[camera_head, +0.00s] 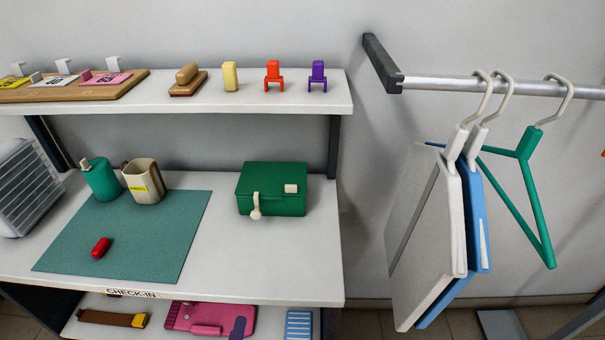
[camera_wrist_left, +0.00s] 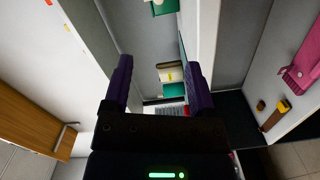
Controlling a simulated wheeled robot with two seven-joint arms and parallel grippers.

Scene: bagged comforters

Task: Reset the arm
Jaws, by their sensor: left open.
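My left gripper (camera_wrist_left: 160,85) shows in the left wrist view, with its two dark fingers spread wide apart. It is open and nothing is between the fingertips. Beyond the fingers, a cream mug (camera_wrist_left: 171,72) and part of the green mat show at a distance, touching neither finger. I cannot make out either gripper in the head view. My right gripper is in neither view.
In the head view, a desk (camera_head: 300,265) holds a green box (camera_head: 272,189), a mug (camera_head: 143,181), a teal canister (camera_head: 101,179) and a red item (camera_head: 101,247) on a mat (camera_head: 150,240). Bagged comforters (camera_head: 424,240) hang from a rail (camera_head: 440,84) at right.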

